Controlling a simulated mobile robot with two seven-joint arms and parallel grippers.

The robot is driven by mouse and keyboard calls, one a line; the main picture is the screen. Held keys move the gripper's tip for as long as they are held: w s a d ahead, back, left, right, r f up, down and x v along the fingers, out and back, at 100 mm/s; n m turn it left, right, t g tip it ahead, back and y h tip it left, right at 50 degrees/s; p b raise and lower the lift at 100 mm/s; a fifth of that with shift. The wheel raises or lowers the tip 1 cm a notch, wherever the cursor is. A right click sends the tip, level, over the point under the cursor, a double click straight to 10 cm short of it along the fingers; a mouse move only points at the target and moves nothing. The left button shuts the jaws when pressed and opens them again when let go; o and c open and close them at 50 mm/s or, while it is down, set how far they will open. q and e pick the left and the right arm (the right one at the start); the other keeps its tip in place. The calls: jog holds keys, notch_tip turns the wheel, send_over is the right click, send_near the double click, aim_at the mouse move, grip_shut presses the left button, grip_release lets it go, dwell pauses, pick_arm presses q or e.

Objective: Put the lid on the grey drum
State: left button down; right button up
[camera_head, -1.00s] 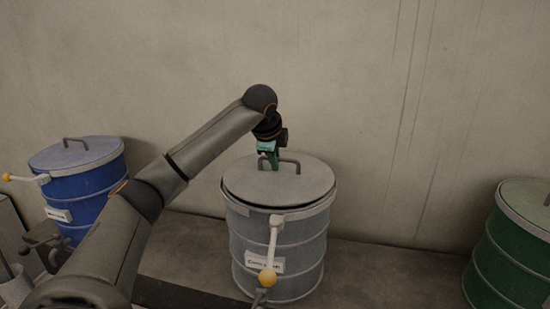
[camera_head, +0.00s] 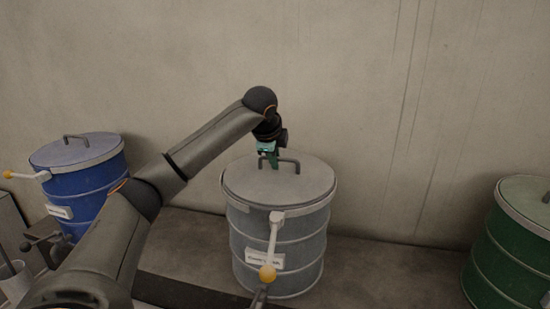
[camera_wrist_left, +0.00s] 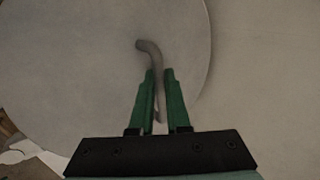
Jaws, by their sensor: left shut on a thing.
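The grey drum (camera_head: 277,245) stands in the middle of the head view, with a white label and a white lever with a yellow knob on its front. The round grey lid (camera_head: 255,185) lies over the drum's top, and its rim looks level with the drum's rim. My left gripper (camera_head: 270,160) is above the lid, shut on the lid's bar handle (camera_head: 294,162). In the left wrist view, the green fingers (camera_wrist_left: 160,95) are on both sides of the handle (camera_wrist_left: 150,50), with the pale lid (camera_wrist_left: 60,60) below. My right gripper is out of view.
A blue drum (camera_head: 85,198) with its lid on stands at the left, and a green drum (camera_head: 510,255) at the right edge. A plain wall (camera_head: 420,100) rises close behind. The dark ledge (camera_head: 390,270) between the grey and green drums is clear.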

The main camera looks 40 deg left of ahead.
pick_arm(q)
jog(key=c, duration=0.9)
grip_release()
jog(key=shift+o, duration=0.4)
jog(key=shift+f, duration=0.1)
jog(key=v, duration=1.2)
jog(key=shift+r+b, duration=0.3)
jog(key=shift+r, duration=0.1)
jog(key=shift+s+d, duration=0.1)
